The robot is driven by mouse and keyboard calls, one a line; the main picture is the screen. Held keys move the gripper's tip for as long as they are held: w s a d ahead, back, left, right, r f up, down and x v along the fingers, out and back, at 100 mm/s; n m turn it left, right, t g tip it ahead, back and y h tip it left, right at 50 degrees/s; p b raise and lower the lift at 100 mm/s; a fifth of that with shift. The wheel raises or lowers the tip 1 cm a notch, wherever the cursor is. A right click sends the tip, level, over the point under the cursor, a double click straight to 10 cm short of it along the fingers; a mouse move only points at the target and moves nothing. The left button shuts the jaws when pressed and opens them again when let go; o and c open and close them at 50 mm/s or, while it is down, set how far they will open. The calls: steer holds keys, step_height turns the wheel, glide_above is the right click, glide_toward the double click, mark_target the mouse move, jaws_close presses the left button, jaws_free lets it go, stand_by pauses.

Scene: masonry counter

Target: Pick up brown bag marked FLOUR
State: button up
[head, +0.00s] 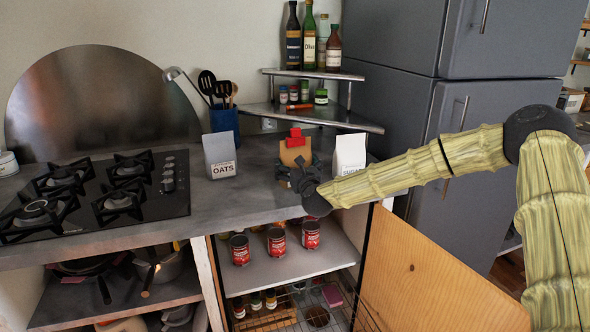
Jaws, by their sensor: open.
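A brown bag (292,152) with a red clip (295,138) on top stands on the grey counter, between two pale bags. Its lower front and any marking are hidden behind my gripper. My gripper (292,172) is at the front of the brown bag, with its dark fingers open at the bag's sides. I cannot tell whether the fingers touch it. A grey-white bag marked OATS (221,157) stands to the left. A white bag marked SUGAR (349,155) stands close to the right.
A black gas hob (150,195) lies to the left. A blue utensil pot (225,124) and a metal corner shelf (315,112) with bottles stand behind. Red cans (276,241) stand on a shelf below the counter. An open wooden door (420,275) is below my arm.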

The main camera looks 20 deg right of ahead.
steer(key=c, duration=1.1)
